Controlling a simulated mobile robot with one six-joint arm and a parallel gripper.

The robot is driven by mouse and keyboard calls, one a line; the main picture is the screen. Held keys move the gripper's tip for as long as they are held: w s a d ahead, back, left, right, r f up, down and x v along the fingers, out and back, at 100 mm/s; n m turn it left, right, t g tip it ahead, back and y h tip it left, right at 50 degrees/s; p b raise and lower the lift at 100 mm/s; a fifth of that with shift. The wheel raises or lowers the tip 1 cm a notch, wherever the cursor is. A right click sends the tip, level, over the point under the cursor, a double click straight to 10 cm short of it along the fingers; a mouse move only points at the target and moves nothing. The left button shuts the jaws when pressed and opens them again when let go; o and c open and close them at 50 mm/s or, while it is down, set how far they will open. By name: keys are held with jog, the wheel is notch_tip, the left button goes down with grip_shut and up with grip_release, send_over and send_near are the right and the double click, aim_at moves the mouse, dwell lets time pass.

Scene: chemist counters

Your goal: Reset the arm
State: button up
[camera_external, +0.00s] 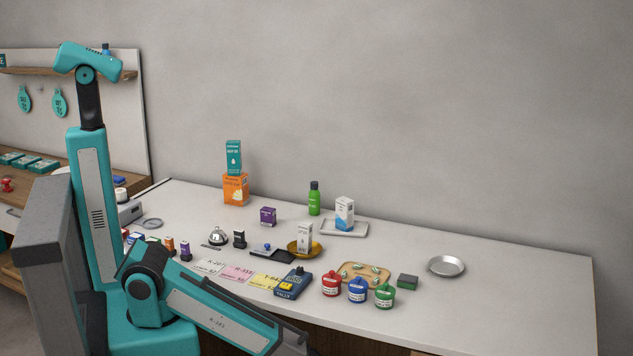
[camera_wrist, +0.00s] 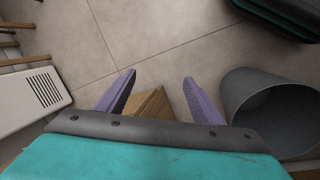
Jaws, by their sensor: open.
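My gripper (camera_wrist: 160,88) shows in the wrist view with its two purple fingers spread apart and nothing between the tips. It points down at the tiled floor. A brown cardboard box (camera_wrist: 148,106) shows beyond and partly between the fingers, cut off by the gripper body. In the external view my arm reaches low to the right in front of the counter (camera_external: 510,290), and its end runs off the bottom edge, so the gripper is hidden there.
In the wrist view a grey bin (camera_wrist: 242,98) stands right of the fingers and a white vented panel (camera_wrist: 30,100) lies left. On the counter are red (camera_external: 332,285), blue (camera_external: 357,291) and green (camera_external: 385,295) jars near the front edge, and a metal dish (camera_external: 446,267).

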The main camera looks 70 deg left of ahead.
jog(key=s+a+r+m+g+y+p, duration=0.2)
jog(key=s+a+g, duration=0.4)
jog(key=s+a, duration=1.5)
jog(key=shift+a+r+m+y+p, duration=0.25)
jog(key=shift+r+m+y+p, duration=0.2)
jog(key=shift+y+p, duration=0.2)
